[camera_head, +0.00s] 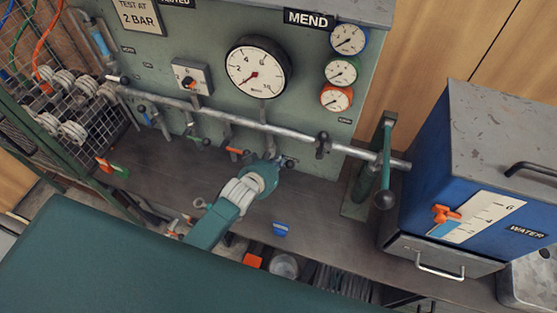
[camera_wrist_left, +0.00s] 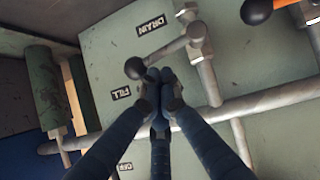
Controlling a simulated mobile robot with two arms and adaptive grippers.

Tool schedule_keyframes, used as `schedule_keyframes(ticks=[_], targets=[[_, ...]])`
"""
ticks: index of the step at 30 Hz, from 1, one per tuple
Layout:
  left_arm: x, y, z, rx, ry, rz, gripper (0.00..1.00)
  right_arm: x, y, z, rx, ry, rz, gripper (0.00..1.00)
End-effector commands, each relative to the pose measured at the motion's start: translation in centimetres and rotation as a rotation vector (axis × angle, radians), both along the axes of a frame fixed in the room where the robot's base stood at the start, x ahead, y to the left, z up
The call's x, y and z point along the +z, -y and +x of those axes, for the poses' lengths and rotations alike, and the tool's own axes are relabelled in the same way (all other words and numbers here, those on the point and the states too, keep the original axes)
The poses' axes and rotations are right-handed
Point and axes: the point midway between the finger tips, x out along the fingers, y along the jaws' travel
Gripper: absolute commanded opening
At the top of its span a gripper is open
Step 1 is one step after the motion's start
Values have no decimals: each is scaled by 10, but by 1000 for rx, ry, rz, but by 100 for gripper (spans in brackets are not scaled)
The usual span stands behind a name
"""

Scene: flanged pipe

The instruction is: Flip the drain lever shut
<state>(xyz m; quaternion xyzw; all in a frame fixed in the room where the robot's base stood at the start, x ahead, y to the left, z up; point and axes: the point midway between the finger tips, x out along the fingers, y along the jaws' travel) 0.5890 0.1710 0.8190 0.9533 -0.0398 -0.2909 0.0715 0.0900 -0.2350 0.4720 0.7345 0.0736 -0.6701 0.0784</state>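The drain lever (camera_wrist_left: 165,55) is a grey metal arm with a black ball knob (camera_wrist_left: 134,68). In the left wrist view it slants from its valve pivot on a branch pipe, between the DRAIN label (camera_wrist_left: 152,25) and the FILL label (camera_wrist_left: 121,93). My left gripper (camera_wrist_left: 161,76) has its dark fingertips together beside the knob; whether they touch it I cannot tell. In the head view my left gripper (camera_head: 281,160) is below the long pipe, largely hidden by its own wrist, with the knob (camera_head: 291,163) just to its right. My right gripper is not in view.
The long grey pipe (camera_head: 225,114) crosses the green panel. An orange-handled lever (camera_head: 238,152) is left of my gripper. A green pump with its handle (camera_head: 385,165) and a blue water tank (camera_head: 430,160) stand to the right. A blue item (camera_head: 280,229) is on the bench.

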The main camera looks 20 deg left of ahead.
Motion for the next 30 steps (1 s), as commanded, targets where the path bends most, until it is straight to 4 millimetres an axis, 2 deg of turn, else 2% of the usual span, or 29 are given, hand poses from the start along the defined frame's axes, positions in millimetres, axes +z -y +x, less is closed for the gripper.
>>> schedule_keyframes(ticks=[8, 13, 16, 25, 30], targets=[[0, 0, 0, 0, 1, 0, 0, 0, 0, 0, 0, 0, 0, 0], [-16, 5, 1, 1, -1, -2, 0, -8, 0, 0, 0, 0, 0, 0], [-20, 9, 2, 2, 0, -2, 0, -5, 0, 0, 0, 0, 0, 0], [-19, 10, 1, -1, 0, -3, 0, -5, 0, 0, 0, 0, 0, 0], [-3, 9, 4, -1, 1, -3, 0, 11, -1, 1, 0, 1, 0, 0]])
